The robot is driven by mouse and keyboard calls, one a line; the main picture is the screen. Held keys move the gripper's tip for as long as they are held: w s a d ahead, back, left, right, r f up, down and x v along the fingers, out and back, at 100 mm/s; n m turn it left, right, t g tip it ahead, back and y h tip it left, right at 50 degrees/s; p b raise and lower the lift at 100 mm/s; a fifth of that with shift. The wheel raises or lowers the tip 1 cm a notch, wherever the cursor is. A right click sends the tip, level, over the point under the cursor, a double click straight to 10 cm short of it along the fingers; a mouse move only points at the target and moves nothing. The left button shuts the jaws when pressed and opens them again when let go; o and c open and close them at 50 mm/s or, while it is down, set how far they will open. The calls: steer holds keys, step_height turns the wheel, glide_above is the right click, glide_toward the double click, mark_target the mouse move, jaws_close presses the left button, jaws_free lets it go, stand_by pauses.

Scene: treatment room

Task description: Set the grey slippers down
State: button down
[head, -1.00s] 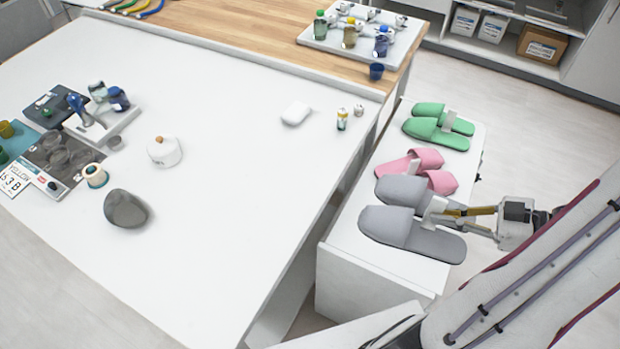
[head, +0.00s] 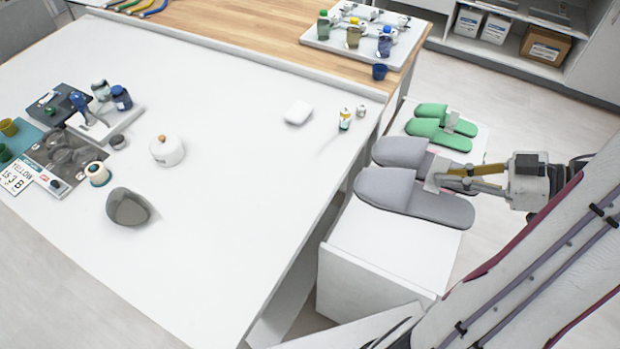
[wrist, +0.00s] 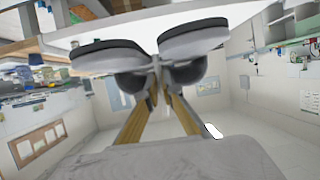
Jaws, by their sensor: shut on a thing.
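The pair of grey slippers (head: 385,188) hangs in my gripper (head: 436,176), above the low white bench (head: 385,245) on the right in the head view. My gripper is shut on the white clip (head: 432,184) between the two slippers. The toes point left, towards the large table. The dark soles of the grey slippers (wrist: 108,54) show from below at the top of the wrist view, one on each side of my gripper (wrist: 156,66).
Green slippers (head: 440,130) sit on the far end of the bench. The near part of the bench top is bare. The white table (head: 240,190) to the left carries a lidded pot (head: 167,152) and has much clear room.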

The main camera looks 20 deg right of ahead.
mark_target(407, 151)
steer(key=shift+n+g+y, duration=0.4)
steer(key=shift+n+g, duration=0.1)
steer(key=shift+n, duration=0.1)
steer(key=w+a, duration=0.1)
steer(key=w, duration=0.1)
steer(key=w+a, duration=0.2)
steer(key=w, duration=0.1)
steer(key=w+a, duration=0.2)
steer(key=w, duration=0.1)
steer(key=shift+a+f, duration=0.1)
steer(key=w+a+n+g+y, duration=0.1)
steer(key=w+a, duration=0.6)
steer(key=a, duration=0.5)
steer(key=w+a+n+g+y, duration=0.1)
steer(key=w+a+g, duration=0.1)
steer(key=w+a, duration=0.75)
steer(key=shift+t, duration=0.4)
steer(key=shift+s+a+f, duration=0.35)
steer(key=shift+s+f, duration=0.05)
steer(key=shift+f, duration=0.4)
steer(key=shift+s+a+f, duration=0.4)
steer(key=shift+f, duration=0.35)
steer(key=shift+s+a+f, duration=0.35)
steer(key=shift+s+f, duration=0.05)
steer(key=shift+f, duration=0.4)
steer(key=shift+f, duration=3.1)
steer(key=shift+f, duration=1.9)
